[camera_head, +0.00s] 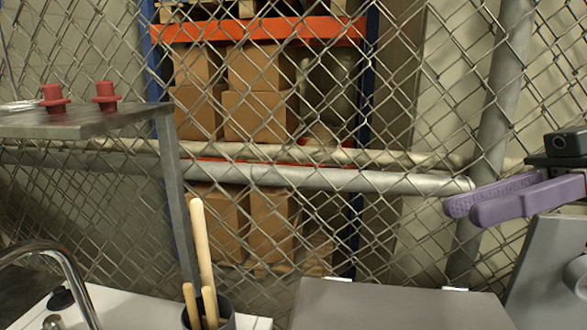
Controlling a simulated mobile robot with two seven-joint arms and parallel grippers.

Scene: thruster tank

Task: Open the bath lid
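A flat grey panel (395,306), which looks like the bath lid, lies at the bottom centre and right. Two small white pieces that look like hinges (338,279) sit along its far edge. The panel appears to lie shut, and its near part is cut off by the frame. My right gripper (460,210), with two purple fingers, reaches in from the right, above and beyond the panel's right side. It holds nothing that I can see. One finger overlaps the other, so the gap between them is unclear. My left gripper is not in view.
A tilted grey panel (540,268) stands at the lower right, below my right gripper. A dark cup (223,318) with wooden handles and a curved metal tap (62,262) are at lower left. Red parts (105,96) sit on a metal shelf (85,125). A chain-link fence (420,120) rises behind.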

